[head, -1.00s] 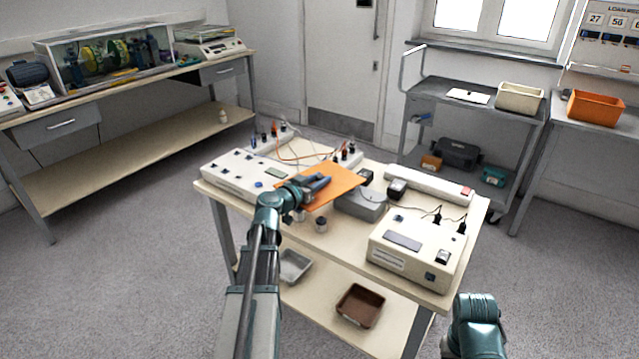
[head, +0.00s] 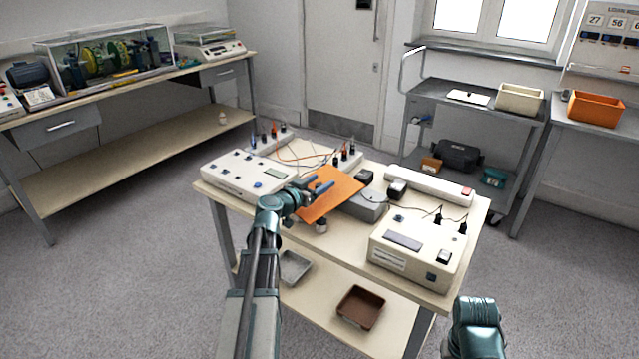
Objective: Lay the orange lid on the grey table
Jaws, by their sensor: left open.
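The orange lid (head: 338,186) is a flat sheet over the middle of the cream bench, beside a grey box (head: 366,207). I cannot tell whether it lies flat or is propped on something. My left gripper (head: 322,190) is open at the lid's left part, its fingers over the lid in this view. The grey table (head: 560,125) stands at the far right with an orange bin (head: 595,107) on it. Part of my right arm shows at the bottom right; its gripper is out of view.
White instruments (head: 418,248) crowd the cream bench (head: 318,246), with upright plugs and cables at its back. A grey trolley (head: 440,96) holding a cream bin (head: 519,98) stands by the window. A long bench (head: 150,150) runs along the left wall. Open floor lies between them.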

